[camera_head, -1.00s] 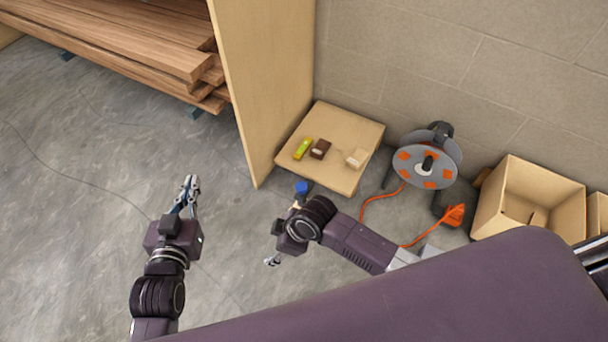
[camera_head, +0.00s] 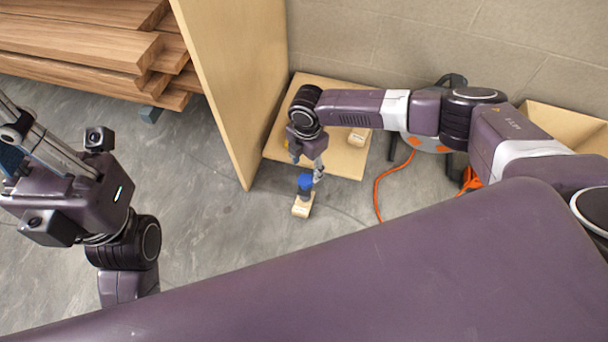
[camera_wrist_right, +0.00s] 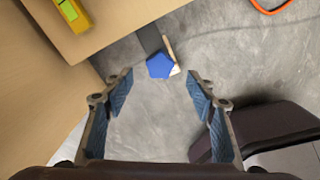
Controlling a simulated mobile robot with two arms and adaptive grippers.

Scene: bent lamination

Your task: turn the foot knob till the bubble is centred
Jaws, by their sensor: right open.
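My right gripper (camera_head: 312,172) points down just above and behind the knob. In the right wrist view its fingers (camera_wrist_right: 160,90) are open and empty, with the knob (camera_wrist_right: 159,66) beyond the tips, near the middle. The yellow-green level (camera_wrist_right: 73,15) lies on the table at the upper left of that view; its bubble cannot be made out. My left gripper (camera_head: 18,135) is at the left edge, partly cut off, away from the table.
An upright plywood panel (camera_head: 235,90) stands left of the table, with stacked planks (camera_head: 80,50) beyond it. A reel with an orange cord (camera_head: 379,190) and a cardboard box (camera_head: 565,122) are at the right. The concrete floor before the knob is clear.

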